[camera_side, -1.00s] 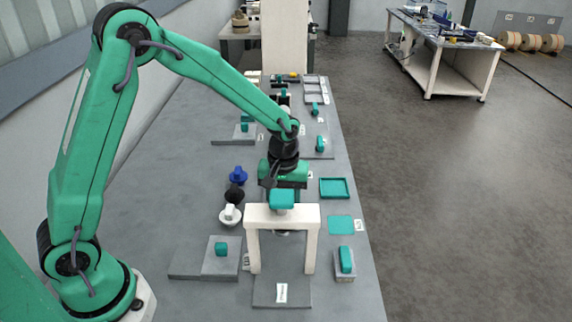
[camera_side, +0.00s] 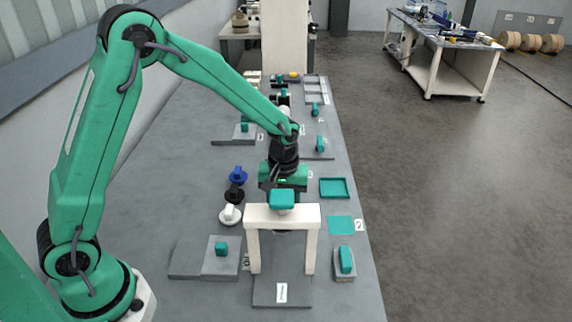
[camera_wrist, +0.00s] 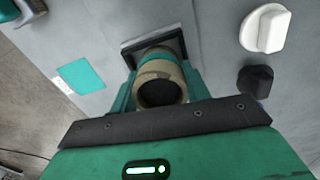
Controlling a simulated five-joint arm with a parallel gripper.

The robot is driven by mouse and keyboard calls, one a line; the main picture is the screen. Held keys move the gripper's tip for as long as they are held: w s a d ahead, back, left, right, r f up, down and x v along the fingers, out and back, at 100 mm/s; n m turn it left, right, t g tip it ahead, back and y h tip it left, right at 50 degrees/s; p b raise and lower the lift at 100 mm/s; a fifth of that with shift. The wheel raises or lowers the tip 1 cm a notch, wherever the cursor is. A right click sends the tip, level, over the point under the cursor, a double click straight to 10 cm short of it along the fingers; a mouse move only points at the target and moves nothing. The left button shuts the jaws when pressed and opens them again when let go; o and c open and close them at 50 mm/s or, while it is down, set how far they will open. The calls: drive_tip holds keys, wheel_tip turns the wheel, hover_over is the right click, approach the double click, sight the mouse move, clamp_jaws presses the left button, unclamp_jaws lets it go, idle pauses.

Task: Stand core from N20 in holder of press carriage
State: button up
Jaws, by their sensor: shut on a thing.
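The core (camera_wrist: 161,70), a tan ring with a teal band and a dark open bore, shows in the wrist view. My gripper (camera_wrist: 160,88) is shut on it, with a teal finger on each side. A dark square-edged holder (camera_wrist: 183,42) shows just beyond the core; whether the core touches it or stands inside it I cannot tell. In the side view my gripper (camera_side: 284,182) is low behind the press, a white arch (camera_side: 312,218) with a teal head (camera_side: 282,199). The arch and head hide the core there.
White (camera_side: 230,214), black (camera_side: 235,193) and blue (camera_side: 238,175) knobs stand left of my gripper. A teal tray (camera_side: 335,179), a flat teal square (camera_side: 340,225) and a teal block on a grey base (camera_side: 346,260) are on the right. Open tabletop lies to the left.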

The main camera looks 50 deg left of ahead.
drive_tip(key=o, duration=1.5)
drive_tip(key=shift+o, duration=0.2)
drive_tip(key=shift+r, duration=0.15)
drive_tip(key=shift+r, duration=3.85)
